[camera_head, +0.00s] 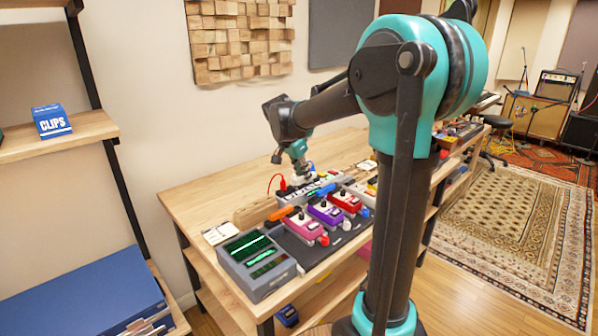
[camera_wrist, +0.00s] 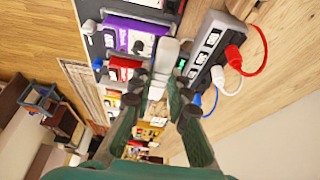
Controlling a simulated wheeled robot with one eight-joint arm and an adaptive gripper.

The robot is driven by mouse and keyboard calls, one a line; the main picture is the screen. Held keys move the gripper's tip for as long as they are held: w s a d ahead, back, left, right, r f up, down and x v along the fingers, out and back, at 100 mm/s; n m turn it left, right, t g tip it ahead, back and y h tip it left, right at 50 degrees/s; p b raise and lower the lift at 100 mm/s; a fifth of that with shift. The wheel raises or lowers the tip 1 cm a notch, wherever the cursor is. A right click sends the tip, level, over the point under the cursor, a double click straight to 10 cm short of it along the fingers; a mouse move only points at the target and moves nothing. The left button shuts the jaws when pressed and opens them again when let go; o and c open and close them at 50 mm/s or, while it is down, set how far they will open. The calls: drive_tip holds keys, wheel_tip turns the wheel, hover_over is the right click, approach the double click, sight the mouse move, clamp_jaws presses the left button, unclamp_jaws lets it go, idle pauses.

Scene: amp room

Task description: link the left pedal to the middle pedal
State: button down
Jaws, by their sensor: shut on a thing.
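In the head view a pink pedal (camera_head: 303,228) stands leftmost on the dark pedalboard, with a purple pedal (camera_head: 326,213) in the middle and a red pedal (camera_head: 346,202) to its right. The wrist view shows the purple pedal (camera_wrist: 128,35) and the red pedal (camera_wrist: 122,69). My gripper (camera_head: 299,172) is above the back of the board, behind the pedals. In the wrist view my gripper (camera_wrist: 164,75) is shut on a small pale piece (camera_wrist: 167,52), beside the purple pedal. The fingers partly hide it, and I cannot tell whether it touches the pedal.
A power strip (camera_wrist: 207,48) lies behind the pedals, with a red plug (camera_wrist: 233,56) and a white plug (camera_wrist: 220,78) in it. The wooden bench top (camera_head: 190,200) is clear at the back left.

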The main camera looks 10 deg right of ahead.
wheel_tip(320, 180, down, 7)
drive_tip(key=shift+r, duration=0.2)
idle(0.5)
drive_tip(key=shift+f, duration=0.95)
idle(2.4)
drive_tip(key=c, duration=1)
unclamp_jaws()
drive_tip(key=shift+r, duration=0.1)
drive_tip(key=shift+r, duration=3.4)
drive_tip(key=shift+s, duration=0.1)
